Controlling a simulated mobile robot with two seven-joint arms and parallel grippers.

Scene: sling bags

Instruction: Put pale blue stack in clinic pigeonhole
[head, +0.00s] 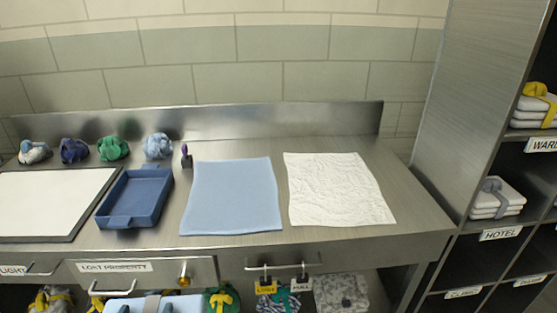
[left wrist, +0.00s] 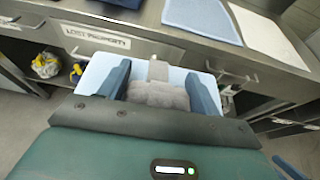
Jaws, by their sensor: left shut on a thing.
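The pale blue stack (left wrist: 98,72) has a grey band and is gripped between the blue fingers of my left gripper (left wrist: 160,86). In the head view the stack (head: 184,303) shows at the bottom edge, in front of the counter and below the lost property drawer, with the gripper mostly cut off. The clinic pigeonhole (head: 474,264) is at the lower right, above its label (head: 463,292); what shows of it is dark and empty.
The steel counter carries a blue tray (head: 135,198), a blue cloth (head: 232,195), a white cloth (head: 338,189) and several bundles. The hotel pigeonhole holds a white stack (head: 495,199). The cabinet side (head: 478,95) rises beside the counter.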

